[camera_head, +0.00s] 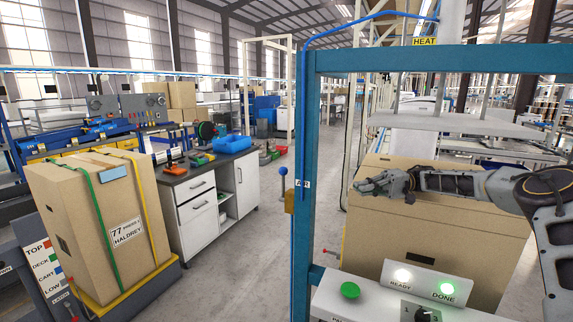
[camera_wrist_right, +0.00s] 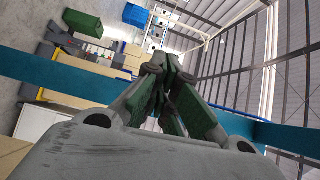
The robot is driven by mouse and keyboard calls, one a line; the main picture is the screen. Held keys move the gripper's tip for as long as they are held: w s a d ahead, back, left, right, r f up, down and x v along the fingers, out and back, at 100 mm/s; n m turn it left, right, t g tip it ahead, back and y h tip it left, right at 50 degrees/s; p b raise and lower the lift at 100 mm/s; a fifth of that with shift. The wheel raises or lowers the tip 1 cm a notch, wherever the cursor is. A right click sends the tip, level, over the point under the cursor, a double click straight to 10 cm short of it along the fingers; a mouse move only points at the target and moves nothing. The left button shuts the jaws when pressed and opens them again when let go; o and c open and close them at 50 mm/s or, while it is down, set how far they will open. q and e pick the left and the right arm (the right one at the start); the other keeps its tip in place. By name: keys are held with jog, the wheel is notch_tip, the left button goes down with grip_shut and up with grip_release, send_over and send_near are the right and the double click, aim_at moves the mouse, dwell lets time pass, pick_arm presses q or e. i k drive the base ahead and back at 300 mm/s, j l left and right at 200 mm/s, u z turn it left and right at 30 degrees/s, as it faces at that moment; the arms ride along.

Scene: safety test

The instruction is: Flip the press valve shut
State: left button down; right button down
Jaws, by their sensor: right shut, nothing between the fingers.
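The press has a blue frame with an upright post (camera_head: 304,130) and a partly hidden "AIR" label. On the left side of this post is what looks like the valve (camera_head: 289,200), a small brass-coloured body with a blue piece (camera_head: 283,177) above it. Its exact handle position is too small to tell. My right gripper (camera_head: 362,186) is shut and empty, to the right of the post and apart from the valve, in front of a large carton. In the right wrist view its fingers (camera_wrist_right: 163,84) are together with nothing between them. The left gripper is not in view.
A panel (camera_head: 405,290) with a green button, lit READY and DONE lamps and a knob stands at the front. A strapped box (camera_head: 75,225) and workbench (camera_head: 205,215) stand left. The floor between is clear.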

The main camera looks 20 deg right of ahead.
aim_at(283, 171)
jog(key=i+l, duration=0.15)
jog(key=i, duration=0.75)
